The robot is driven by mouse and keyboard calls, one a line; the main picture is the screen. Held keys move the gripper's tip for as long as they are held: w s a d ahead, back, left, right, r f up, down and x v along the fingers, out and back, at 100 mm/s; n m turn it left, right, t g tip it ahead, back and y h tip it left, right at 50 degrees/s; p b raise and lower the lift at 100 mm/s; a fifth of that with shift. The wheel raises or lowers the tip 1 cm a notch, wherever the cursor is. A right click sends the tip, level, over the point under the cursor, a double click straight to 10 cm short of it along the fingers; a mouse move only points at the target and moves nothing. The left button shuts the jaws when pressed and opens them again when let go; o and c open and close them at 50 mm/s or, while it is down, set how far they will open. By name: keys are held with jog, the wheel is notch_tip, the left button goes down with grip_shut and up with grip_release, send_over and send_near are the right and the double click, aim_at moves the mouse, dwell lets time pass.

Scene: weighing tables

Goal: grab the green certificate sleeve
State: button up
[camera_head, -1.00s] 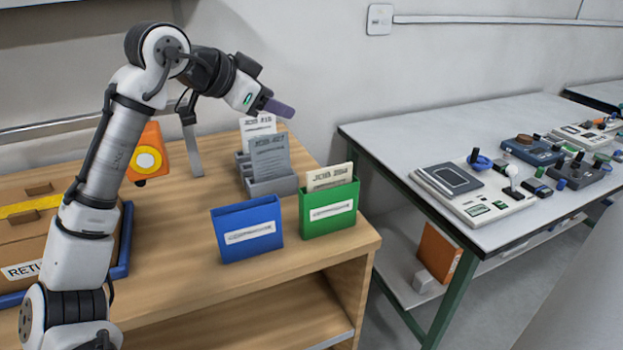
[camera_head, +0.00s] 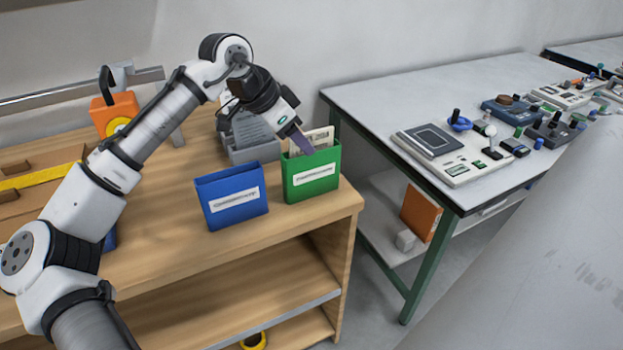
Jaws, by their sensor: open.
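The green certificate sleeve (camera_head: 312,182) stands upright near the right front corner of the wooden bench, with a white label on its front and a cream card (camera_head: 318,139) sticking out of its top. My gripper (camera_head: 306,150) is over the left part of the sleeve's opening, pointing down and to the right, with its purple fingers in front of the card. The gap between the fingers does not show, and I cannot tell whether they touch the card or the sleeve. The gripper holds nothing that I can see.
A blue sleeve (camera_head: 232,203) stands just left of the green one. A grey card holder (camera_head: 245,153) with cards is behind, partly hidden by my arm. An orange device (camera_head: 113,112) is at the back left. The white table (camera_head: 400,93) on the right bears weighing equipment.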

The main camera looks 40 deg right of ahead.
aim_at(312, 173)
jog(key=x, duration=0.4)
jog(key=shift+f+p, duration=0.15)
jog(key=shift+p, duration=0.2)
jog(key=shift+c, duration=0.3)
grip_shut()
